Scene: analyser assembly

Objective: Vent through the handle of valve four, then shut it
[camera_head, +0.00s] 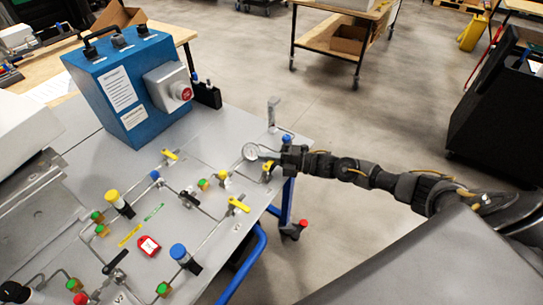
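Several valves with yellow handles sit on the grey panel (215,130), joined by thin metal tubes. One yellow valve handle (268,171) is at the panel's right edge, right by my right gripper (279,160). Others are a yellow handle (239,205) nearer the front and a yellow handle (170,155) further left. The number labels are too small to read, so I cannot tell which is valve four. My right gripper reaches in from the right, beside a round gauge (250,151). Its fingertips are small and partly hidden; I cannot tell whether they touch the handle. My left gripper is not visible.
A blue box (125,90) with a red button stands at the back of the panel. An upright metal post (273,112) stands behind my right gripper.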

